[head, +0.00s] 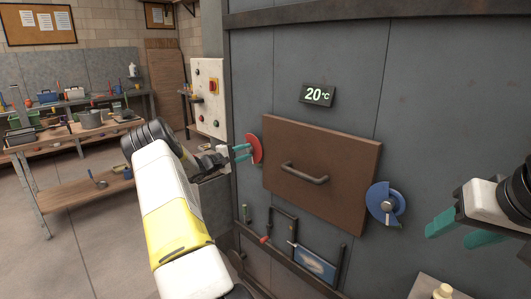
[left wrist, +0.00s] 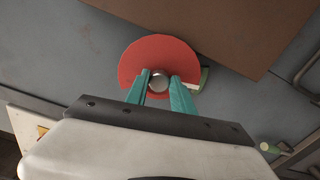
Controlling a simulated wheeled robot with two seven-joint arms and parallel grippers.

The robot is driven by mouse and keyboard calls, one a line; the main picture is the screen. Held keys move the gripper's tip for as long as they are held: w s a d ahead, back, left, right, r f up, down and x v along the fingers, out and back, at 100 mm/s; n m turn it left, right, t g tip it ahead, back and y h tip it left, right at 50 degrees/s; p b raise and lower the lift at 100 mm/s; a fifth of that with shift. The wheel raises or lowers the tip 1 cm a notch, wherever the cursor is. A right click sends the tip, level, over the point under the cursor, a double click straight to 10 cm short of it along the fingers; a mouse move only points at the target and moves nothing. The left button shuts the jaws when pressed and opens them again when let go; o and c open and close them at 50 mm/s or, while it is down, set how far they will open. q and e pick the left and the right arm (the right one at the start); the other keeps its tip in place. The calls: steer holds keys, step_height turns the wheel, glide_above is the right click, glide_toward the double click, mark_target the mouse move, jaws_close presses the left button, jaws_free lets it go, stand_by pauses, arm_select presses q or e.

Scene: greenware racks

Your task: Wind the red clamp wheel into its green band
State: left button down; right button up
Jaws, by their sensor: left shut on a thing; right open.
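The red clamp wheel (head: 256,147) is on the grey kiln front, at the left edge of the brown door. In the left wrist view the wheel (left wrist: 150,52) is a broad red disc with a silver hub (left wrist: 158,83). My left gripper (head: 243,151) is shut on the wheel at its hub, with one teal finger on each side (left wrist: 160,80). A green band (left wrist: 204,80) shows at the wheel's right edge, beside a pale strip; the fingers partly cover this area. My right gripper (head: 457,231) is open and empty, right of the blue wheel.
A blue wheel (head: 386,204) sits at the brown door's (head: 335,160) lower right. The door has a bar handle (head: 304,173). A display (head: 318,95) above reads 20 °C. Pipes and a small red handle (head: 265,240) are below. A white control panel (head: 207,98) stands left.

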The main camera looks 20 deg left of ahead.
arm_select(q)
steer(key=c, duration=1.1)
jaws_free()
steer(key=shift+v, duration=3.95)
steer(key=shift+d, duration=0.1)
